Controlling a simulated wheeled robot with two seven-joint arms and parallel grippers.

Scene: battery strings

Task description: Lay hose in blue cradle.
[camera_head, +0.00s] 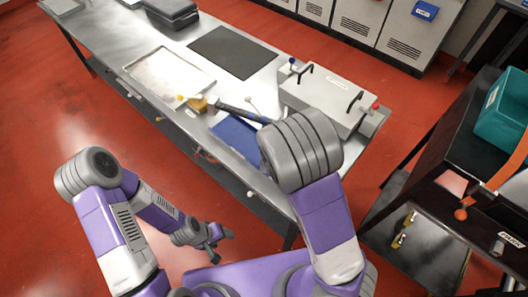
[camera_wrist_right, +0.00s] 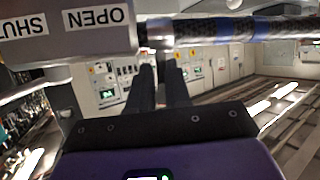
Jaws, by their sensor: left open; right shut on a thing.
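The dark hose (camera_head: 236,110) lies slantwise over the workbench, with a brass-coloured end (camera_head: 198,103) at its left and a blue band at its right. A flat blue piece (camera_head: 235,135), which looks like the blue cradle, is just below it in the head view. I cannot tell whether they touch. In the right wrist view the hose (camera_wrist_right: 235,30) crosses above my right gripper (camera_wrist_right: 161,68), whose dark fingers are closed near it. The exact contact is unclear. My right arm hides that gripper in the head view. My left gripper (camera_head: 217,238) is open and empty, below the bench.
A metal tray (camera_head: 170,76) and a black mat (camera_head: 233,52) lie on the bench. A grey box with black handles (camera_head: 325,97) stands to the right. A block marked OPEN and SHUT (camera_wrist_right: 70,30) fills the wrist view's upper left. A teal bin (camera_head: 500,115) is far right.

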